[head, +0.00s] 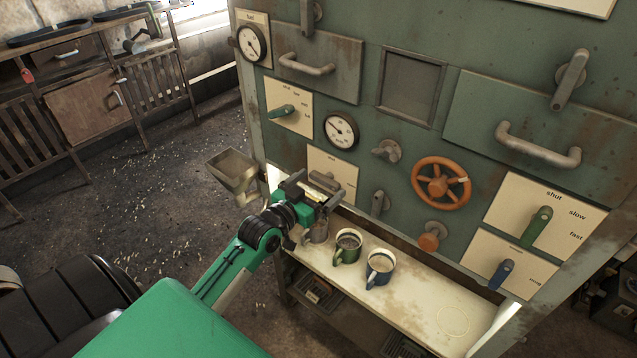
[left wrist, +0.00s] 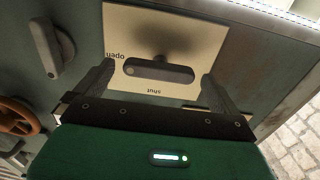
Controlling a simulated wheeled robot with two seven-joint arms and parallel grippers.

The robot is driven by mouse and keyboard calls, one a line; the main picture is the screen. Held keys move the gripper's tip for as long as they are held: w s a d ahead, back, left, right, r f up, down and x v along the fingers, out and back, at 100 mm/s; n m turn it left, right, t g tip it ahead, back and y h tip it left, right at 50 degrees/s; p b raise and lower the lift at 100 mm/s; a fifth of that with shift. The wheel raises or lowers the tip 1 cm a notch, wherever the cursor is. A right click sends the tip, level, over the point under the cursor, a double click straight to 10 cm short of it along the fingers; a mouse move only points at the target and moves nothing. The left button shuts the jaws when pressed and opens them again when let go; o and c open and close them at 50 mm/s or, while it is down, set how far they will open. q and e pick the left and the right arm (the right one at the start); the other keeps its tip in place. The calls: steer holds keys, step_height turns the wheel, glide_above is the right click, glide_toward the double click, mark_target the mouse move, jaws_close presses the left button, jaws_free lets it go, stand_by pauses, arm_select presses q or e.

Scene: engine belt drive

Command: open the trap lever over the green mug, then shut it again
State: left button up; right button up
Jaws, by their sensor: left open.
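The green mug (head: 347,247) stands upright on the pale shelf (head: 425,295), between a grey mug (head: 316,233) and a blue mug (head: 380,266). Above the mugs, a pale label plate (head: 325,163) carries a grey lever, partly behind my left gripper (head: 320,184) in the head view. In the left wrist view the lever handle (left wrist: 158,72) lies crosswise, the plate reading "open" and "shut" upside down. My left gripper is open, its fingers on either side of the handle with gaps visible; I cannot tell the depth. My right gripper is not in view.
A metal hopper (head: 233,170) juts out at the panel's left edge. The shelf's right part is clear.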

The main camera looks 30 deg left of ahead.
arm_select(q)
steer(key=shift+w, duration=0.25)
steer(key=c, duration=0.9)
